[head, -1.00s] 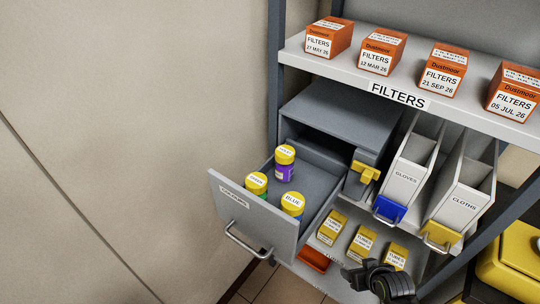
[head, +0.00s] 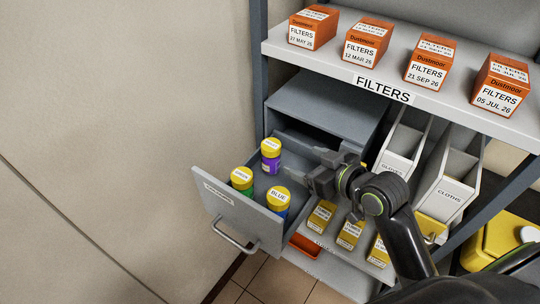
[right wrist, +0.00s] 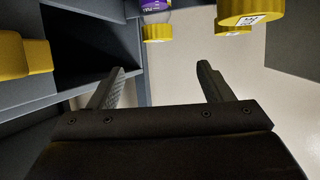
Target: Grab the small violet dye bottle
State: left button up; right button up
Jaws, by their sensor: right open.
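The small violet dye bottle (head: 270,162) with a yellow cap stands upright in the pulled-out grey drawer (head: 245,217), behind the green-labelled bottle (head: 242,180) and the blue-labelled bottle (head: 278,202). My right gripper (head: 290,155) is open and empty, over the drawer's right side, pointing left at the violet bottle. In the right wrist view the violet bottle (right wrist: 156,6) appears upside down at the top edge, beyond the gap between the open fingers (right wrist: 160,68) and apart from them. Most of its body is cut off there. My left gripper is not in view.
Two other yellow caps (right wrist: 250,10) crowd the upper right of the wrist view. The shelf with orange filter boxes (head: 366,45) overhangs the drawer unit. White glove and cloth bins (head: 447,190) and yellow boxes (head: 348,233) stand to the right. The left wall side is clear.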

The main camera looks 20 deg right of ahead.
aim_at(273, 147)
jog(key=p+x, duration=0.2)
jog(key=x, duration=1)
jog(key=shift+w+a+f+p, duration=0.15)
jog(key=shift+w+p, duration=0.15)
jog(key=shift+w, duration=0.05)
jog(key=p+x, duration=0.1)
jog(key=x, duration=0.2)
jog(key=shift+w+f, duration=0.35)
jog(key=shift+w, duration=0.2)
jog(key=c, duration=1.2)
